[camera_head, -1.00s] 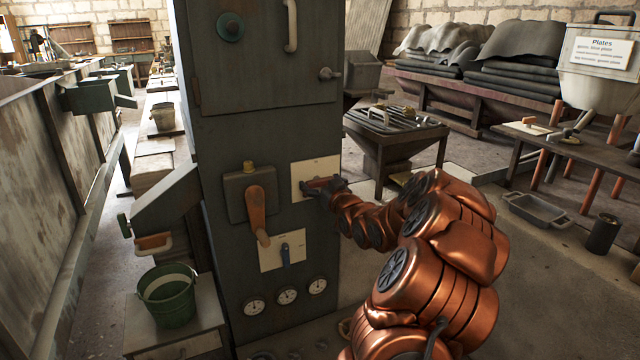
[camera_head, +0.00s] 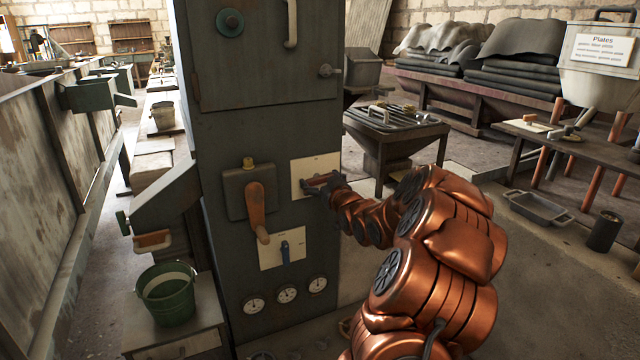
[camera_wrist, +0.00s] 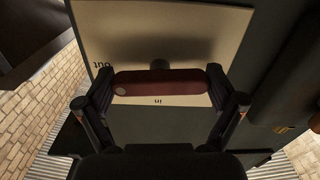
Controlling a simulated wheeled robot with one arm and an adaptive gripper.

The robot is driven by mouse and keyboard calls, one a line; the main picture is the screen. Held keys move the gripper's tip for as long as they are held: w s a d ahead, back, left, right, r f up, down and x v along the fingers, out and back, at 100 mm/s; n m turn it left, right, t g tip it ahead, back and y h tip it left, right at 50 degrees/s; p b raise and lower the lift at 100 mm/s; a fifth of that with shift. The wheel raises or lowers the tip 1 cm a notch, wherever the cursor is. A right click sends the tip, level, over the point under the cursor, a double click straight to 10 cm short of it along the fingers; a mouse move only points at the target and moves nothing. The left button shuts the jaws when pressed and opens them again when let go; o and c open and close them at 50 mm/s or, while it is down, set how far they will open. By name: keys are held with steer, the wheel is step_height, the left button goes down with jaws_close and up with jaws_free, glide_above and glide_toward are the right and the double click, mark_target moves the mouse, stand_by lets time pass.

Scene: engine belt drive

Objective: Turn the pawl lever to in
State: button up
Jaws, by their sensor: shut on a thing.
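The pawl lever is a dark red bar (camera_wrist: 165,80) in front of a cream plate (camera_wrist: 160,25) on the grey cabinet. In the wrist view the bar lies nearly level across the plate. The plate's word "out" shows upside down at the left and "in" just below the bar. A small round grey part shows at the bar's upper edge. My gripper (camera_wrist: 160,86) is shut on the bar, one finger at each end. In the head view my gripper (camera_head: 322,184) reaches the plate (camera_head: 304,165) from the right and partly hides the lever.
An orange-handled lever (camera_head: 257,205) on a grey box stands close left of the plate. A slatted metal stand (camera_head: 388,140) stands at the right behind my arm.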

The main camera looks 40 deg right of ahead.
steer(key=n+b, duration=0.3)
steer(key=shift+f, duration=0.25)
steer(key=n+b, duration=0.4)
steer(key=shift+f+n, duration=0.1)
steer(key=shift+n, duration=0.3)
steer(key=n+b, duration=0.3)
steer(key=n, duration=0.1)
steer(key=shift+n, duration=0.3)
steer(key=n+b, duration=0.2)
steer(key=n, duration=0.1)
steer(key=shift+r+n+b, duration=0.2)
steer(key=shift+n+b, duration=0.3)
steer(key=shift+n, duration=0.2)
steer(key=o, duration=0.8)
steer(key=shift+r, duration=0.1)
